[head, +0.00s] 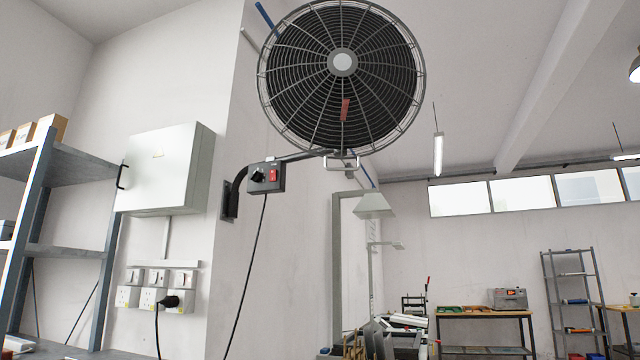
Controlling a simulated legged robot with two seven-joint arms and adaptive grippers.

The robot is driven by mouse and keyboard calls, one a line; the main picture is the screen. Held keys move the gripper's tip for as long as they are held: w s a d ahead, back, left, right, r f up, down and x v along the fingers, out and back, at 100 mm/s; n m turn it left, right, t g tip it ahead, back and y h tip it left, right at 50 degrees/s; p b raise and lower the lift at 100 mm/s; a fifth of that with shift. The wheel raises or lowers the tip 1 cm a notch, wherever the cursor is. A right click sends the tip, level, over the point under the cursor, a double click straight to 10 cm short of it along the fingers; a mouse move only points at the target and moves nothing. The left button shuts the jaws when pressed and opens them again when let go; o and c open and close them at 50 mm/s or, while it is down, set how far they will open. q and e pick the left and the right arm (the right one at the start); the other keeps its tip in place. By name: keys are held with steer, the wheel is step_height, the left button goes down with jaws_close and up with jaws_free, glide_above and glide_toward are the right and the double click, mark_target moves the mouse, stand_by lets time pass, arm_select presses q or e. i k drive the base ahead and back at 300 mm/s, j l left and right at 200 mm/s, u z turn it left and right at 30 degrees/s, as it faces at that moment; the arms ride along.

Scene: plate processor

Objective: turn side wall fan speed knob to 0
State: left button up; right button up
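The side wall fan (390,75) is a large round black fan in a wire cage, on an arm fixed to the white wall. Below and left of it, a small dark control box (284,184) sits on the bracket. The black fan speed knob (258,176) is on the left of the box's face, beside a red switch (273,175). The knob's markings are too small to read, so I cannot tell its setting. Neither of my grippers is in the head view.
A grey metal shelf (70,165) with boxes stands at the left. A white wall cabinet (160,168) and sockets (180,300) are beside it. A black cable (249,270) hangs from the control box. A workbench (485,314) and rack (575,300) stand far back right.

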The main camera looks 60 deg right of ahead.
mark_target(256, 176)
steer(key=z, duration=1.45)
steer(key=i, duration=0.75)
